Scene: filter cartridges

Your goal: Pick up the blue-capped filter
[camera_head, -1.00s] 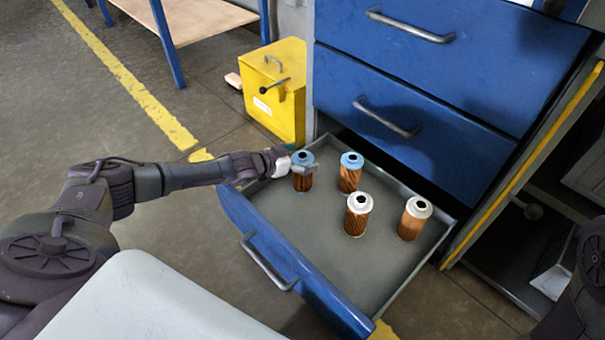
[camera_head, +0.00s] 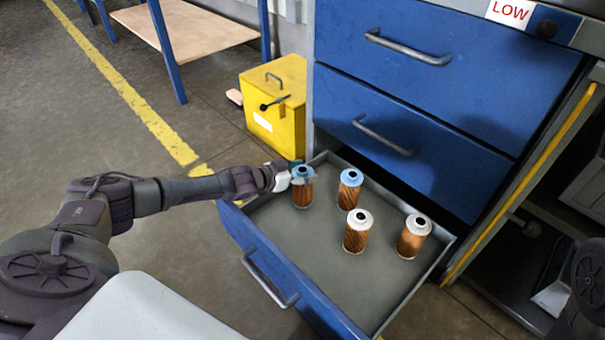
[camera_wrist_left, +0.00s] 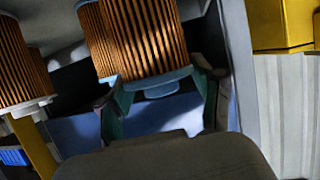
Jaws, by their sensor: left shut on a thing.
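A blue-capped filter (camera_head: 302,195) with a brown pleated body stands upright at the back-left corner of the open drawer (camera_head: 300,245). My left gripper (camera_head: 302,175) is shut on it at the cap, coming from the left. In the left wrist view the filter (camera_wrist_left: 145,40) appears cap-down, its blue cap between the two fingers (camera_wrist_left: 160,100). Whether its base touches the drawer floor I cannot tell. A second blue-capped filter (camera_head: 349,192) stands to its right, apart from the gripper. My right gripper is out of view.
Two white-capped filters (camera_head: 357,234) (camera_head: 413,238) stand nearer the drawer's front right. Closed blue drawers (camera_head: 420,100) rise behind. A yellow box (camera_head: 278,105) stands on the floor beside the cabinet, close behind the left gripper. The drawer's front left floor is clear.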

